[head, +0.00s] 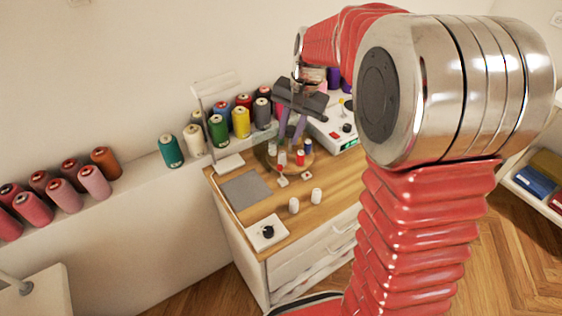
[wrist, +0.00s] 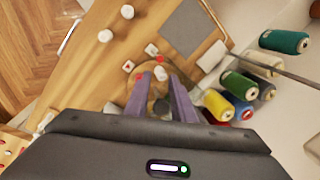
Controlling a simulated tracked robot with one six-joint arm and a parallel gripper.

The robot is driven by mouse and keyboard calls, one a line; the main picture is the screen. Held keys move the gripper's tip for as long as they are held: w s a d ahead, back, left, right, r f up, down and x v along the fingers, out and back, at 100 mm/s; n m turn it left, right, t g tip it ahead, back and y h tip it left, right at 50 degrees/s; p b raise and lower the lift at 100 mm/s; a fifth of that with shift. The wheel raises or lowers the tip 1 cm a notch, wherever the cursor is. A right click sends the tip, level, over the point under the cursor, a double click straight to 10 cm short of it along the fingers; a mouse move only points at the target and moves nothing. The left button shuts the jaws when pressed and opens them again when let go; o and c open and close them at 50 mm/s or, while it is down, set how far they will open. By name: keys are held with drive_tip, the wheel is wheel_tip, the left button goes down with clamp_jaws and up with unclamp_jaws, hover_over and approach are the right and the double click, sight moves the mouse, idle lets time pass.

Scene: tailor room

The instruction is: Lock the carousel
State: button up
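The carousel (head: 270,160) looks like a round, amber-tinted see-through stand on the wooden worktop, with small white and red spools in it. In the wrist view, a white spool (wrist: 161,73) shows between my fingers. Two small white fittings sit in front of the carousel: one with a red tip (head: 281,180) and one to its right (head: 307,177). I cannot tell which is the lock. My gripper (head: 293,138) points down over the carousel, its two purple-grey fingers apart and nothing visibly clamped; the wrist view also shows the gripper (wrist: 160,80). Its fingers partly hide the carousel.
A black knob on a white plate (head: 267,233), two white cylinders (head: 294,205) (head: 316,196) and a grey mat (head: 245,190) are on the worktop. Large thread cones (head: 218,130) line the ledge behind. A white machine (head: 338,132) stands at the back right.

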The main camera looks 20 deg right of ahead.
sight(281, 163)
drive_tip(key=shift+f, duration=0.1)
drive_tip(key=f, duration=0.4)
drive_tip(key=w+a+f, duration=0.1)
drive_tip(key=f, duration=0.4)
drive_tip(key=a+f, duration=0.1)
drive_tip(key=f, duration=0.3)
drive_tip(key=shift+w+f, duration=0.2)
drive_tip(key=shift+w, duration=0.1)
clamp_jaws()
drive_tip(key=shift+d, duration=0.15)
drive_tip(key=shift+a+r, duration=0.1)
drive_tip(key=shift+a, duration=0.1)
